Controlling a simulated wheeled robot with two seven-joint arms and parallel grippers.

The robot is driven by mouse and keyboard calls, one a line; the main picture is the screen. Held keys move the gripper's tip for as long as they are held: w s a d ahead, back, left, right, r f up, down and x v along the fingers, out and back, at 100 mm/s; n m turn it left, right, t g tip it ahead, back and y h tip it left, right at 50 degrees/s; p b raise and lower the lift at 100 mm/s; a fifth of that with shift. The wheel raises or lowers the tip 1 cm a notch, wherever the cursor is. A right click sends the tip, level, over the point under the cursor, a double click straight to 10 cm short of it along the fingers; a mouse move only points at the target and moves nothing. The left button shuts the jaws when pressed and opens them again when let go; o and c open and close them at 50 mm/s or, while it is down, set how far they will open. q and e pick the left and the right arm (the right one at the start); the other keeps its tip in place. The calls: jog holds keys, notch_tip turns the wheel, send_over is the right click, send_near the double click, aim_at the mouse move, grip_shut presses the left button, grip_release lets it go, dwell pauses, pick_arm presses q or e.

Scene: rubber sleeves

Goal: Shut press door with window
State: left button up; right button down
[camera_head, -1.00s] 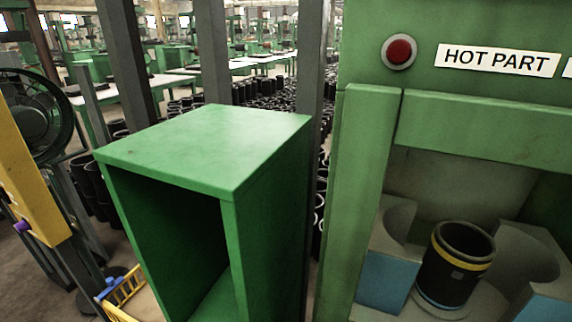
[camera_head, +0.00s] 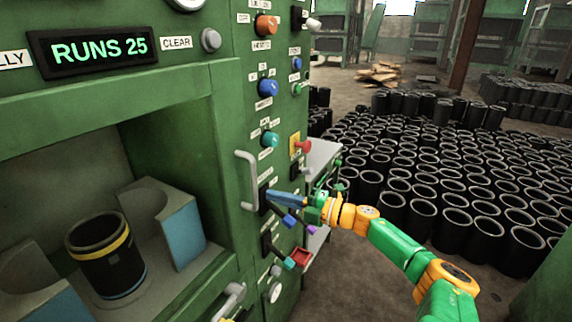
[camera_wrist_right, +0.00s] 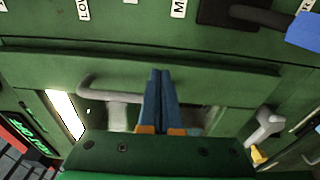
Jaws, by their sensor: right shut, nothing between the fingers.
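The green press has an opening at the left of the head view, and its inside shows. A grey bar handle (camera_head: 246,180) stands upright on the green strip right of this opening. It also shows in the right wrist view (camera_wrist_right: 105,88). My right gripper (camera_head: 271,196) is shut and empty, with its blue fingers close to the right of this handle. In the wrist view its fingertips (camera_wrist_right: 161,73) overlap the handle; contact cannot be told. I cannot clearly make out the door or its window. A black sleeve with a yellow band (camera_head: 100,255) stands inside the press. My left gripper is out of view.
Knobs, buttons and levers crowd the panel around my right gripper, including a red block (camera_head: 300,257) and a blue knob (camera_head: 268,88). A second grey handle (camera_head: 231,298) sits lower down. Many black sleeves (camera_head: 430,165) stand on the floor to the right.

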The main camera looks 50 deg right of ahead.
jog(key=s+d+b, duration=0.5)
jog(key=d+b, duration=0.1)
jog(key=d, duration=0.2)
jog(key=d+f+m+h, duration=0.3)
jog(key=f+m+h, duration=0.3)
jog(key=f, duration=0.8)
jog(key=s+a+f+m+g+h+p, duration=0.1)
jog(key=s+a+f+m+g+h, duration=0.3)
jog(key=f, duration=0.8)
jog(key=s+a+f+m+g+y, duration=0.15)
jog(key=s+f+m, duration=0.4)
jog(key=f, duration=0.75)
jog(key=s+a+f+m+g, duration=0.1)
jog(key=s+a+f+g, duration=0.2)
jog(key=s+a+f, duration=0.2)
jog(key=s+a+f+m+g+y+p, duration=0.1)
jog(key=s+a+f+g, duration=0.3)
jog(key=s+a, duration=0.6)
jog(key=s+a+f+m+g+y, duration=0.1)
jog(key=s+a+f+m+g, duration=0.1)
jog(key=s+a+f, duration=0.4)
jog(key=s+a+g, duration=0.1)
jog(key=s+a, duration=0.1)
jog(key=a, duration=0.3)
jog(key=shift+a, duration=0.15)
jog(key=shift+g, duration=0.25)
